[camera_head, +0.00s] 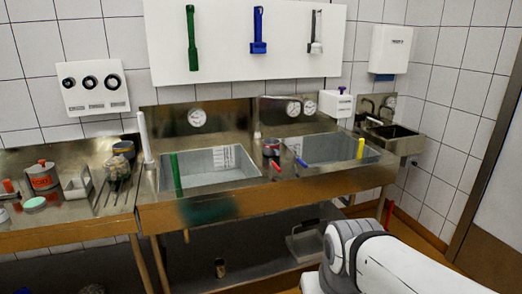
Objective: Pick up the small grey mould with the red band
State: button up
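A small grey mould with a red band (271,147) appears to stand on the steel ledge between the two sink basins, at the middle of the view. It is small in the picture, so its details are hard to tell. My white arm enters at the lower right, in front of the sinks. My gripper is not in view.
The left basin (208,176) holds a green upright tool (176,171). The right basin (345,152) has a blue-handled tool and a yellow one (360,148) at its edges. A red-and-grey container (42,178) and other small items crowd the left counter.

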aim_at(271, 146)
jog(key=z, duration=0.45)
jog(key=i, duration=2.55)
jog(key=u, duration=0.45)
jog(key=k, duration=0.8)
jog(key=u, duration=0.15)
jog(key=i, duration=0.8)
jog(key=z, duration=0.05)
